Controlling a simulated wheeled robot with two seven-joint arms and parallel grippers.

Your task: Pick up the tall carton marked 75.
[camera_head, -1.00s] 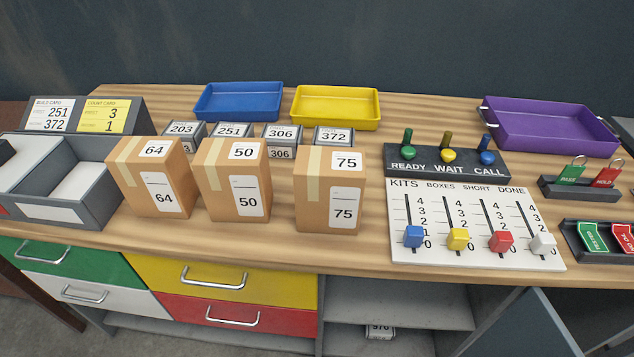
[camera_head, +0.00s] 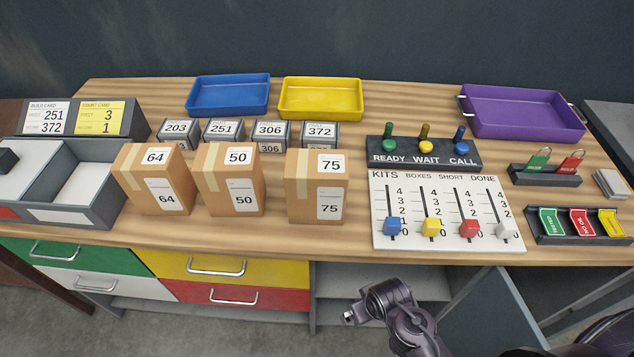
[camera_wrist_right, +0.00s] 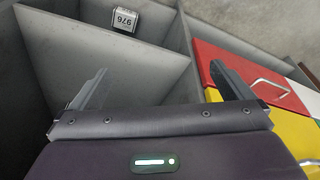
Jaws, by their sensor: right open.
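My right arm (camera_head: 391,303) shows below the bench's front edge in the head view, apart from the carton. In the right wrist view, my right gripper (camera_wrist_right: 160,88) is open and empty, with its fingers wide apart. The carton is not in the wrist view. My left gripper is not in view.
A slider board (camera_head: 376,235) stands right of the carton. Small numbered boxes (camera_head: 319,135) stand behind it, with blue (camera_head: 228,110) and yellow (camera_head: 321,113) trays further back. A grey two-compartment bin (camera_head: 108,217) is at left. Drawers (camera_head: 215,267) and open shelving lie under the bench.

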